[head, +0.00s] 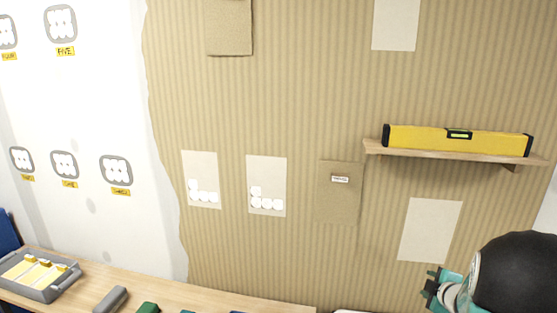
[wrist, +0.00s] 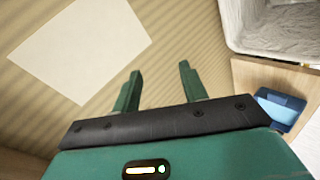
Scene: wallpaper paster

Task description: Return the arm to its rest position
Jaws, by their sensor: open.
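My gripper (wrist: 159,90) shows in the wrist view with its two green fingers apart and nothing between them. In the head view my gripper (head: 432,290) is at the lower right, partly hidden by my dark arm link. It is below and right of a blank cream paper patch (head: 430,230) on the striped wall (head: 320,110). A pale patch also shows in the wrist view (wrist: 80,50), left of the fingers.
A wooden shelf (head: 450,154) holding a yellow spirit level (head: 425,138) juts from the wall above my gripper. A wooden bench (head: 190,293) runs along the bottom, with a grey tray (head: 45,290). In the wrist view a whitish bin (wrist: 265,45) and a blue object (wrist: 280,108) are at right.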

